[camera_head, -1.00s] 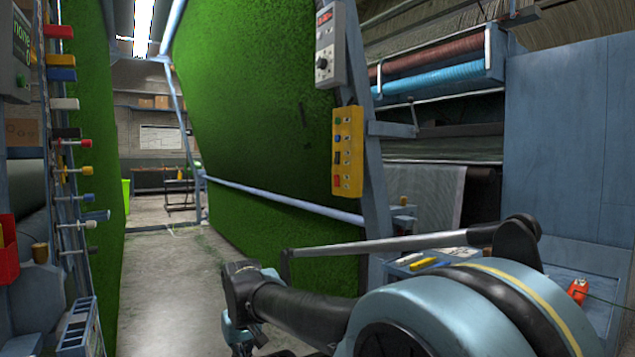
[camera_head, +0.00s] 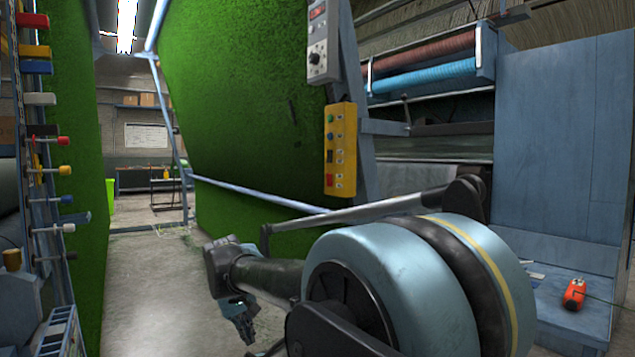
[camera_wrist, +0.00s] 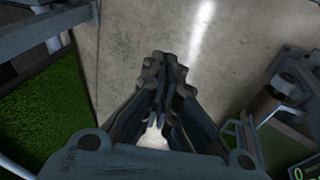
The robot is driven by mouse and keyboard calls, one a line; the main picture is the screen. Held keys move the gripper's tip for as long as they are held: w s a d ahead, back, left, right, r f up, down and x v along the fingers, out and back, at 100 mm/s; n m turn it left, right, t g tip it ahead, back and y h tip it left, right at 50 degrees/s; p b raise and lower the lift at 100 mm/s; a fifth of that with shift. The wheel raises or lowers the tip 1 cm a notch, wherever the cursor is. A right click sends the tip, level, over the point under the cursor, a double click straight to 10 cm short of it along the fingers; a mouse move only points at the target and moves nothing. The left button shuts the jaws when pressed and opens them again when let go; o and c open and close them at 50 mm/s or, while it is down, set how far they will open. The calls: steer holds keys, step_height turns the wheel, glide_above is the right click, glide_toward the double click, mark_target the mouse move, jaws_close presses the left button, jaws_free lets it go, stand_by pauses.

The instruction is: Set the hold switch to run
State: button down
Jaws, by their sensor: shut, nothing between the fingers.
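A yellow control box (camera_head: 341,166) with several buttons and switches is fixed to the blue-grey upright right of the green turf. A grey box (camera_head: 318,40) with a red display and a round knob (camera_head: 315,57) is above it. I cannot tell which control is the hold switch, or its setting. My gripper (camera_head: 247,332) hangs low over the concrete floor, well below and left of both boxes, touching neither. In the wrist view my gripper (camera_wrist: 165,66) is shut and empty, its fingers together above the floor. Neither box can be made out in the wrist view.
A turf sheet (camera_head: 235,105) with a blue rail (camera_head: 260,194) stands behind my arm. A rack of coloured spools (camera_head: 40,98) lines the left. An orange tool (camera_head: 574,294) lies on a blue ledge at the right. The concrete aisle (camera_head: 150,270) is clear.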

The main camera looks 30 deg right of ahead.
mark_target(326, 177)
steer(key=w+d+r+h, duration=0.5)
steer(key=w+d+r, duration=0.3)
steer(key=r, duration=0.3)
steer(key=w+d+r+h, duration=0.6)
steer(key=w+d+r, duration=0.3)
steer(key=r, duration=0.3)
steer(key=w+d+r+h, duration=0.5)
steer(key=w+d+r, duration=0.3)
steer(key=w+r, duration=0.2)
steer(key=shift+w+d+r+n+g+h, duration=0.3)
steer(key=shift+d+r+g, duration=0.1)
steer(key=shift+r, duration=0.5)
steer(key=shift+d, duration=0.1)
steer(key=d, duration=0.4)
steer(key=d+r, duration=0.1)
steer(key=d, duration=0.4)
steer(key=w+d, duration=0.1)
steer(key=d, duration=0.3)
steer(key=shift+d+r, duration=0.3)
steer(key=shift+r, duration=0.05)
steer(key=shift+d, duration=0.1)
